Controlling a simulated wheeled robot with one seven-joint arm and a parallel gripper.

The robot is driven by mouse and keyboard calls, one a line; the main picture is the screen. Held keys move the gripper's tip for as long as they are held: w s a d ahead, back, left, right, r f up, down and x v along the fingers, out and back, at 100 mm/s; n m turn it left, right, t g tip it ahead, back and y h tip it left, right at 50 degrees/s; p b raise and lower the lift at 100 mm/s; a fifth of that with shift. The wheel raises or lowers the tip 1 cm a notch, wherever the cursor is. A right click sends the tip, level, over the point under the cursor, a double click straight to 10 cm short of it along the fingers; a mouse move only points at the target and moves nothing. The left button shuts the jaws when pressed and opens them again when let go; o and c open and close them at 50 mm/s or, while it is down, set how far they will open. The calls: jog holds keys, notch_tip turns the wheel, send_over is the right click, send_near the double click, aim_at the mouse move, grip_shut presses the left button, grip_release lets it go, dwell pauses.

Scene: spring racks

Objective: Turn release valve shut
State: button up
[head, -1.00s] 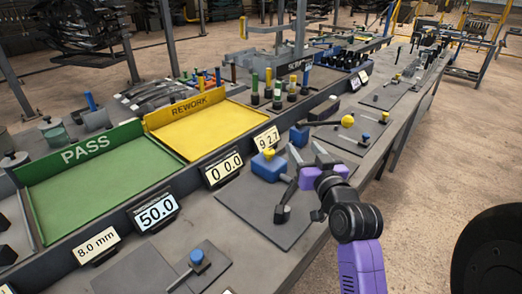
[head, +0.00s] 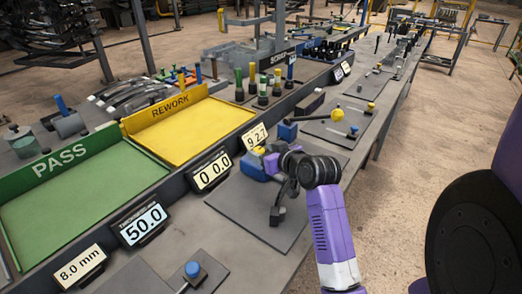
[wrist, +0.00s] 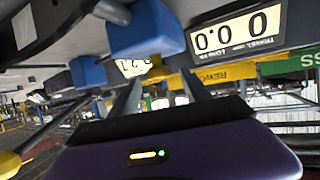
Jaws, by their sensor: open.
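A blue block (head: 252,170) with a small yellow knob (head: 259,150) on it stands on a dark plate on the bench; the knob looks like the release valve, though no label shows. My gripper (head: 272,158) is beside the block, its fingers partly hidden in the head view. In the wrist view my gripper (wrist: 160,78) is open, its two fingers apart, with the yellow knob (wrist: 160,68) showing in the gap beyond them. The blue block (wrist: 145,32) is above the fingers there. I cannot tell whether a finger touches the knob.
A black lever (head: 278,212) rises from the plate (head: 240,218) close by my arm. Displays reading 0 0.0 (head: 211,171) and 50.0 (head: 143,224) line the bench. Green PASS and yellow REWORK trays lie at left. A yellow ball-ended lever (head: 337,115) is further along.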

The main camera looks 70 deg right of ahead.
jog(key=shift+x, duration=0.75)
grip_shut()
